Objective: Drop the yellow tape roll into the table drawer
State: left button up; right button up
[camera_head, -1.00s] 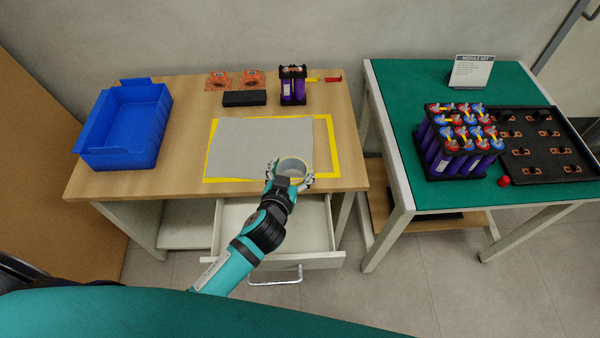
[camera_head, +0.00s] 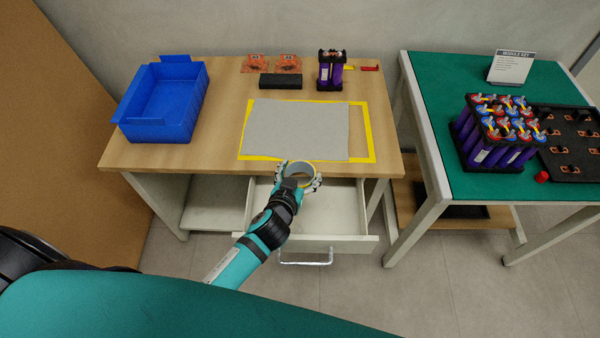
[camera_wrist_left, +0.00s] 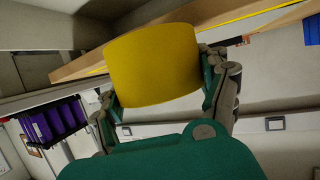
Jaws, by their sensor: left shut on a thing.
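The yellow tape roll (camera_head: 301,169) is held in my left gripper (camera_head: 302,186), near the front edge of the wooden table (camera_head: 225,160). In the left wrist view the roll's yellow outer side (camera_wrist_left: 153,65) sits between the two fingers of the left gripper (camera_wrist_left: 160,85). The table drawer (camera_head: 342,205) is pulled open under the tabletop, and the roll and gripper appear over its back part. The visible part of the drawer's inside looks empty; my arm hides some of it. My right gripper is not in view.
A grey sheet (camera_head: 296,130) in a yellow-taped frame lies on the table. A blue bin (camera_head: 160,104) stands at left, a purple cell block (camera_head: 330,72) at the back. A green-topped table (camera_head: 460,100) with a battery module (camera_head: 500,130) stands at right.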

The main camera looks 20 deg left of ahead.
pick_arm(q)
jog(key=o, duration=1.2)
jog(key=shift+f, duration=0.2)
jog(key=v, duration=1.2)
jog(key=shift+f, duration=0.1)
